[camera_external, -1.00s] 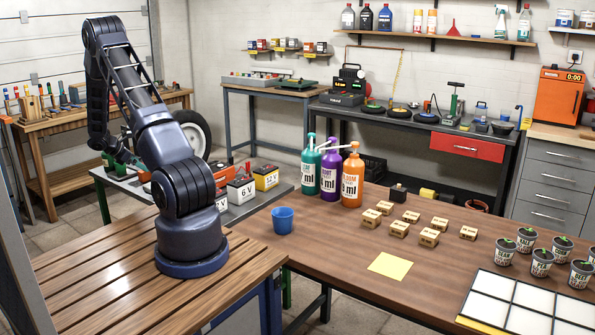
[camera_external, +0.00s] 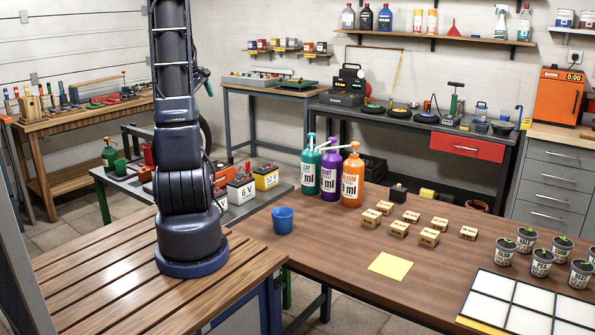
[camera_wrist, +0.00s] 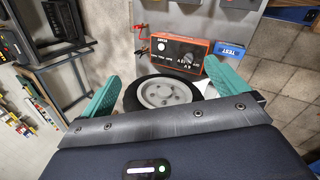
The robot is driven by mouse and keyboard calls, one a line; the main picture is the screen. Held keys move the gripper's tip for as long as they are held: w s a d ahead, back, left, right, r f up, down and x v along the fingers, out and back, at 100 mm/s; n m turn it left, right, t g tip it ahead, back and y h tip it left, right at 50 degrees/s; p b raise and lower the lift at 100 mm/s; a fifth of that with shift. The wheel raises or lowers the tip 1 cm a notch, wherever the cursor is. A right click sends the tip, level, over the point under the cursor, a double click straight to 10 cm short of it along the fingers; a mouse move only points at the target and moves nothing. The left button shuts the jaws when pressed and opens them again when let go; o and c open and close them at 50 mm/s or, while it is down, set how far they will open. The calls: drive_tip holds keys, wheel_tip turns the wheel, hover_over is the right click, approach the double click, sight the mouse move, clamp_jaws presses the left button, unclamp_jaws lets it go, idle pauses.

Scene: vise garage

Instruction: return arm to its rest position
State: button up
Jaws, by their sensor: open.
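My arm stands upright on the slatted wooden bench in the external view, and its upper part runs out of the top of the picture. My gripper (camera_wrist: 161,72) shows in the wrist view as two teal fingers set wide apart, open, with nothing held between them. In the external view part of my gripper (camera_external: 205,82) shows just right of the arm's upper link, and the rest is hidden behind that link. Beyond the fingers in the wrist view are a wheel (camera_wrist: 165,92) and a red charger box (camera_wrist: 174,57), both apart from the gripper.
The slatted bench top (camera_external: 105,285) is bare around my base. Right of it, the brown table (camera_external: 330,250) holds a blue cup (camera_external: 283,220), pump bottles (camera_external: 328,174) and small boxes. Behind my arm, a grey table (camera_external: 128,190) holds batteries (camera_external: 241,190).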

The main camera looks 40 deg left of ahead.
drive_tip(key=s+d+r+m, duration=0.1)
drive_tip(key=d+r+m, duration=0.2)
drive_tip(key=d, duration=0.5)
drive_tip(key=s+d+r+m, duration=0.15)
drive_tip(key=d+m, duration=0.25)
drive_tip(key=d, duration=0.5)
drive_tip(key=s+d+r+m, duration=0.1)
drive_tip(key=d+r+m, duration=0.2)
drive_tip(key=d, duration=0.5)
drive_tip(key=s+d+m, duration=1.1)
drive_tip(key=s+d, duration=0.5)
drive_tip(key=shift+d, duration=0.25)
